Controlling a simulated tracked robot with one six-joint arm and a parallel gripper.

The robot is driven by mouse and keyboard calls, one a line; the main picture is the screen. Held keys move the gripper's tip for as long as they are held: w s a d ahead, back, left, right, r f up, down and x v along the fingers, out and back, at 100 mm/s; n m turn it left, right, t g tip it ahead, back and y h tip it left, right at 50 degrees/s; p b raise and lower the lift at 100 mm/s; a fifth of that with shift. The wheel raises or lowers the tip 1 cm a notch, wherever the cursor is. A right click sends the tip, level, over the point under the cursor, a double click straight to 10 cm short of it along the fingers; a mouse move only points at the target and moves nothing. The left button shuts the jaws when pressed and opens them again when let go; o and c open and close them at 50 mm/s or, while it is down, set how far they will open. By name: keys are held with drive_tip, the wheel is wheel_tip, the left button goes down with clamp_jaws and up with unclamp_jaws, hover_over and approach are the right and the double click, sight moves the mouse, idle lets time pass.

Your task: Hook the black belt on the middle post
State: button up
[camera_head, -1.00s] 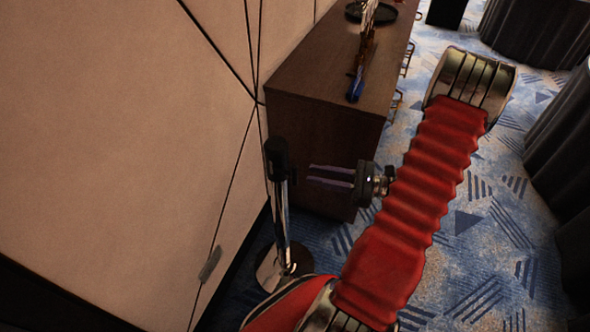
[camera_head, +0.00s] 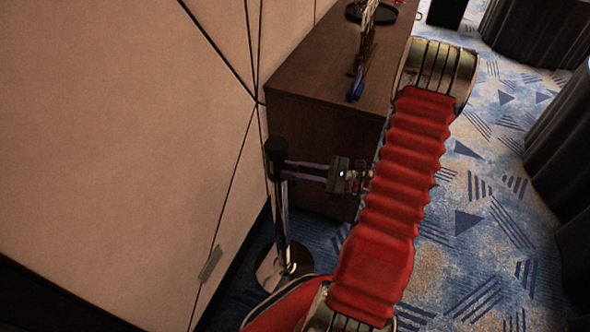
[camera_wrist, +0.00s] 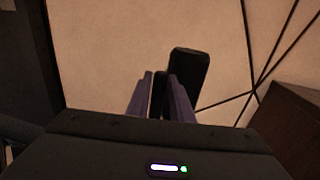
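A chrome post (camera_head: 281,215) with a black head (camera_head: 277,152) stands on a round base beside the wall. The head also shows in the wrist view (camera_wrist: 189,76), tilted, just beyond the right finger. My gripper (camera_head: 289,170) points left, with its fingertips at the post just below or beside the head. Its two purple-grey fingers are apart. In the wrist view, a narrow dark piece (camera_wrist: 159,94) shows between the fingers (camera_wrist: 160,80); I cannot tell whether it is the belt's end or part of the post, nor whether the fingers touch it. No stretched-out belt is visible.
A brown cabinet (camera_head: 325,110) stands close behind my gripper, with a blue-ended object (camera_head: 356,88) on top. The beige panelled wall (camera_head: 120,130) is close on the left. Patterned carpet (camera_head: 470,230) lies open to the right; dark draped tables (camera_head: 565,130) stand beyond.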

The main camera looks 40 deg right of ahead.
drive_tip(key=c, duration=0.4)
clamp_jaws()
drive_tip(key=shift+d, duration=0.2)
drive_tip(key=shift+a, duration=0.15)
